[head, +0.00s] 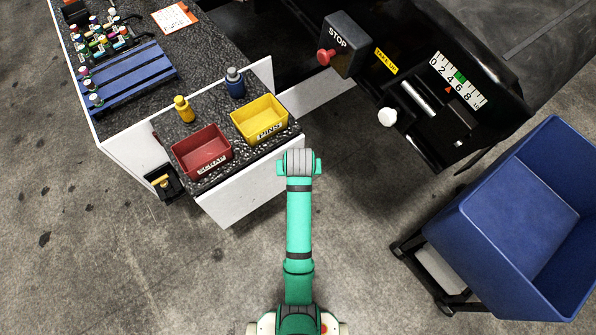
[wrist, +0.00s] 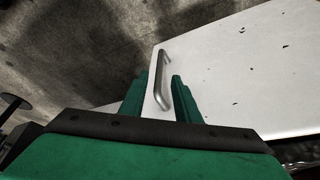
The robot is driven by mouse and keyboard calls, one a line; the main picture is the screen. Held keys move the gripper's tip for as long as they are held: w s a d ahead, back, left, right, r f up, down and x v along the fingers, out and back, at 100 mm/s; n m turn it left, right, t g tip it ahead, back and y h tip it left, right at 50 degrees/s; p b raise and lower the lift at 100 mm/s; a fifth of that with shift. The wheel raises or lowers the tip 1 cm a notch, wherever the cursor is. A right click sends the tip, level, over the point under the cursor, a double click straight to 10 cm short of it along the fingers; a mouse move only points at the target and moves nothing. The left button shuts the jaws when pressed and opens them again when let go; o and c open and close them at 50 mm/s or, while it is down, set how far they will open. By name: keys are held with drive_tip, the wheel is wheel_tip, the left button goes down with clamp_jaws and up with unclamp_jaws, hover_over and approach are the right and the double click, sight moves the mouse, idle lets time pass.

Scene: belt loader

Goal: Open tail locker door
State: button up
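In the wrist view a white panel (wrist: 235,75), which looks like the locker door, fills the right side, with a silver bar handle (wrist: 162,65) near its left edge. My gripper (wrist: 160,78) is open, its two green fingers apart, one on each side of the handle as seen from the wrist. A gap shows between the handle and each finger; I cannot tell how deep the handle sits between them. In the head view my gripper is hidden and only my green arm shows. I cannot tell whether the door is fully closed.
A speckled counter holds a red bin (head: 202,152), a yellow bin (head: 260,119) and small bottles. Its white end panel (head: 250,185) stands beside my arm. A blue cart (head: 500,230) is at the right, below a black control panel with a stop button (head: 325,57). Floor at left is clear.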

drive_tip(key=x, duration=0.8)
drive_tip(key=shift+w+f, duration=0.1)
drive_tip(key=shift+f, duration=0.05)
drive_tip(key=shift+c, duration=0.2)
clamp_jaws()
